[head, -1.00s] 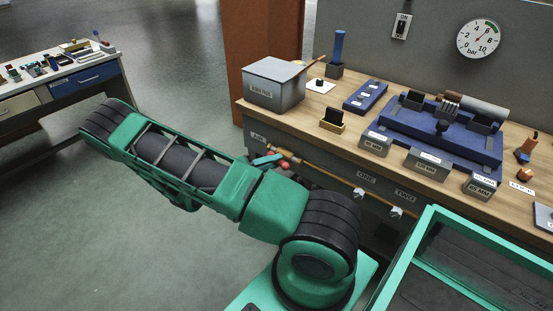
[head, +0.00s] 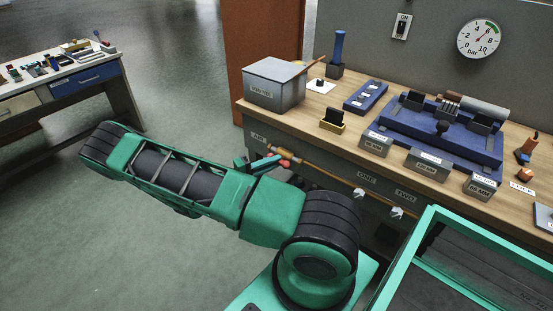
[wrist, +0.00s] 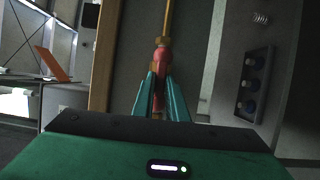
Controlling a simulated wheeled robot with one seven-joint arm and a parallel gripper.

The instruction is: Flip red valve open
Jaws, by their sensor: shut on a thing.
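The red valve (wrist: 160,60) sits on a brass pipe that runs along the front of the workbench. In the wrist view it lies between the tips of my gripper (wrist: 160,88), whose two teal fingers are closed on it. In the head view my gripper (head: 268,163) is at the left part of the pipe, with the red of the valve (head: 285,163) just beyond it. My arm hides much of the gripper and the space below the pipe.
The pipe (head: 325,177) continues right past labels ONE and TWO and light-coloured fittings. The wooden workbench (head: 300,118) carries a grey box, blue fixtures and small bins. A pressure gauge (head: 479,39) hangs on the wall. Open floor lies left of the bench.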

